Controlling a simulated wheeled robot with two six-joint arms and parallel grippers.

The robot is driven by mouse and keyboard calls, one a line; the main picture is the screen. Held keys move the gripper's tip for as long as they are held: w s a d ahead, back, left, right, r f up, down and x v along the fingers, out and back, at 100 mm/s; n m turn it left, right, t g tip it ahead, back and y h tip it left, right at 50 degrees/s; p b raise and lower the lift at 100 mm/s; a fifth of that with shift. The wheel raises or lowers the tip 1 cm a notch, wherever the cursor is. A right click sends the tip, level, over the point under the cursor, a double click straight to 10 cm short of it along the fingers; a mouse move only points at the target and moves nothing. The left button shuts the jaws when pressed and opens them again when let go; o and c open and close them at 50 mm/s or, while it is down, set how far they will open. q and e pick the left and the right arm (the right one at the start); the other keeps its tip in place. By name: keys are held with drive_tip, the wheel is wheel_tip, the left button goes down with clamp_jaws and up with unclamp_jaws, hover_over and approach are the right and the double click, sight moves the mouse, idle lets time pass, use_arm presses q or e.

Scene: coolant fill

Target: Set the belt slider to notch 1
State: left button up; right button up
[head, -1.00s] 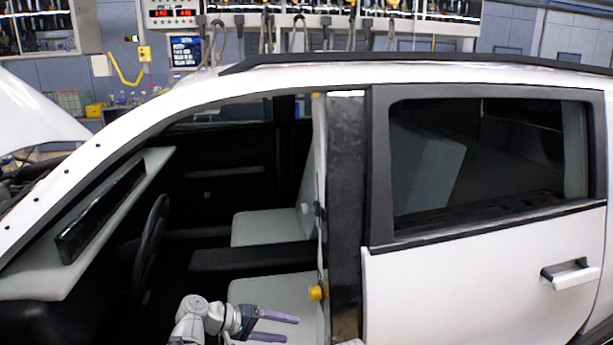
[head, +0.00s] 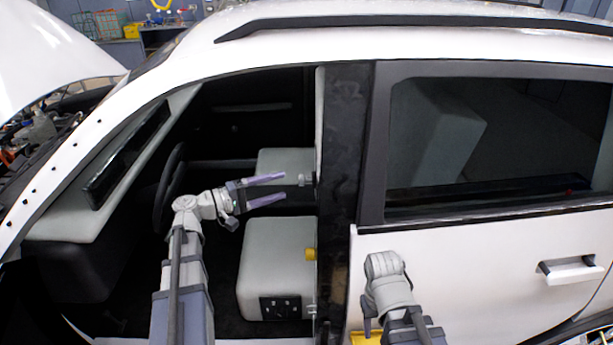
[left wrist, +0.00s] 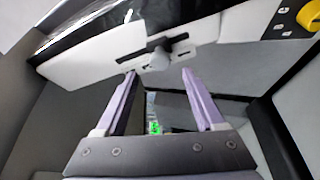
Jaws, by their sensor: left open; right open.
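In the head view a small light fitting (head: 304,180) on the pillar's inner edge appears to be this slider. I cannot read any notch marks. My left gripper (head: 284,186) is inside the front door opening, pointing right at the pillar. Its purple fingers are open and empty. In the left wrist view the left gripper (left wrist: 158,71) has its fingertips either side of the knob's line, seemingly short of it. My right arm shows at the lower right; its gripper does not show.
The dark pillar (head: 345,150) stands between the front opening and the closed rear door (head: 480,245). A yellow knob (head: 310,254) sits low by the grey front seat (head: 275,245). The steering wheel (head: 168,190) is left of my left gripper.

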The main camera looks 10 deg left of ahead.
sight(301, 180)
use_arm(q)
drive_tip(key=x, duration=0.7)
drive_tip(key=shift+w+d, duration=0.2)
drive_tip(key=shift+d, duration=0.1)
clamp_jaws()
idle(0.4)
